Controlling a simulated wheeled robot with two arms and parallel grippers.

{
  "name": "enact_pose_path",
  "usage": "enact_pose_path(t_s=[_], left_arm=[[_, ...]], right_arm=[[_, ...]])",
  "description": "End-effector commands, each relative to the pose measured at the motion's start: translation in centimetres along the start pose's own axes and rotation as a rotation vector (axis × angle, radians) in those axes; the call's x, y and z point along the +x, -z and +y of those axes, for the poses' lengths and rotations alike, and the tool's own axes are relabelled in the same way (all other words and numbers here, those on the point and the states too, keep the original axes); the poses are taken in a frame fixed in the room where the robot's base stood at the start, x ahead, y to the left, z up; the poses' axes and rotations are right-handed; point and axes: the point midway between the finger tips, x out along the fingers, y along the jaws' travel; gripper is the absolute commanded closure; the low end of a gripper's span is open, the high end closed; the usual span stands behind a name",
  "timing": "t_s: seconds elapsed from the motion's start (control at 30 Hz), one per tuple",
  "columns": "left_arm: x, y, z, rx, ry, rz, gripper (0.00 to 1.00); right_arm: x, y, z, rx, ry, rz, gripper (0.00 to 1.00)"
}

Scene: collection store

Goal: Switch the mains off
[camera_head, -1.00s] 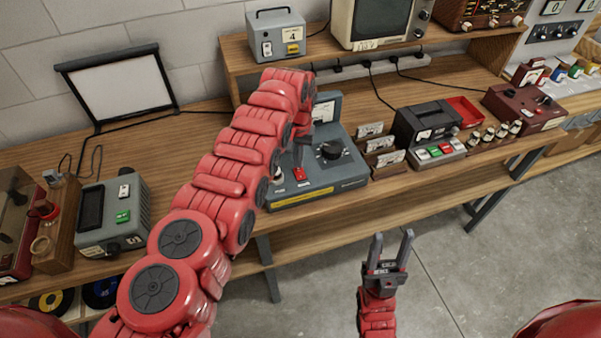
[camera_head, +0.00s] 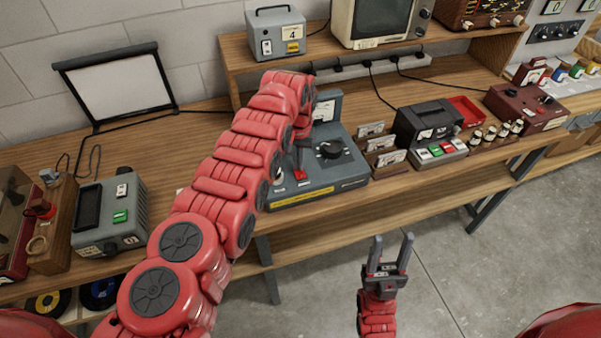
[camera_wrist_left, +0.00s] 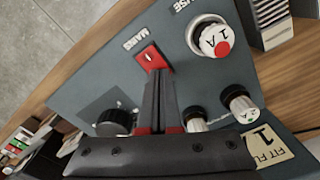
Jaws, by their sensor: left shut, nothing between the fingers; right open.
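The grey-blue power unit (camera_head: 340,180) stands on the bench, with a black dial (camera_head: 331,150) and a red rocker switch (camera_head: 300,175) on its sloped top. In the left wrist view the red switch (camera_wrist_left: 149,54) sits beside a label reading MAINS. My left gripper (camera_head: 298,162) is shut and empty. In the left wrist view its fingertips (camera_wrist_left: 157,76) are at the near edge of the switch and cover part of it; I cannot tell whether they touch. My right gripper (camera_head: 391,250) is open and empty, in front of the bench.
In the left wrist view a red-marked fuse knob (camera_wrist_left: 214,40) and smaller knobs (camera_wrist_left: 240,102) lie close to my left fingers. A grey box with a green switch (camera_head: 110,215) stands left. Card holders (camera_head: 385,150) and a black device (camera_head: 428,125) stand right.

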Motion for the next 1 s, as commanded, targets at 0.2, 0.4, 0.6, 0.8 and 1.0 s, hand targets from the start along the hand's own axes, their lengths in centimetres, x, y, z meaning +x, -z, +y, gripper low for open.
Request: enact_pose_path(t_s=[0.2,0.4,0.6,0.8,1.0], left_arm=[[-0.1,0.0,0.0,0.000,0.000,-0.001,1.00],[-1.7,0.0,0.0,0.000,0.000,0.000,1.00],[-3.5,0.0,0.1,0.001,0.000,0.001,1.00],[-5.2,0.0,0.0,0.000,0.000,0.002,1.00],[-6.8,0.0,0.0,0.000,0.000,-0.001,1.00]], right_arm=[[0.1,0.0,0.0,0.000,0.000,0.000,0.50],[1.5,0.2,0.1,0.000,0.000,0.000,0.50],[3.0,0.5,0.1,0.000,0.000,0.000,0.50],[4.3,0.7,0.2,0.000,0.000,0.000,0.50],[5.3,0.9,0.3,0.000,0.000,0.000,0.50]])
